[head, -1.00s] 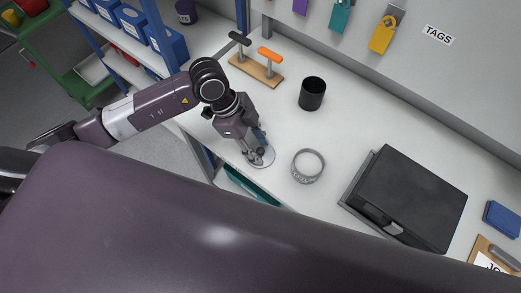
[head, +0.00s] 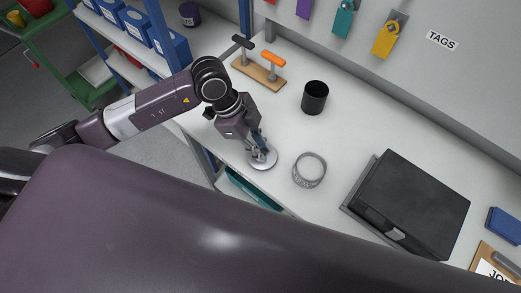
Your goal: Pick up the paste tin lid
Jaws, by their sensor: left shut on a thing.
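The paste tin lid (head: 266,164) is a flat, round, light grey disc near the front edge of the white bench. My left gripper (head: 262,152) is over it with its fingers pointing down and is shut on it. The fingers cover part of the lid. I cannot tell whether the lid is clear of the bench top. A round, open grey tin (head: 309,170) with lettering on its side stands just right of the lid, apart from it. My right gripper is not in view.
A black cup (head: 315,98) stands behind the tin. A wooden stand (head: 258,74) with two handled tools, one orange and one black, is at the back left. A black case (head: 412,205) lies to the right. Coloured tags hang at the back. Bench between cup and case is clear.

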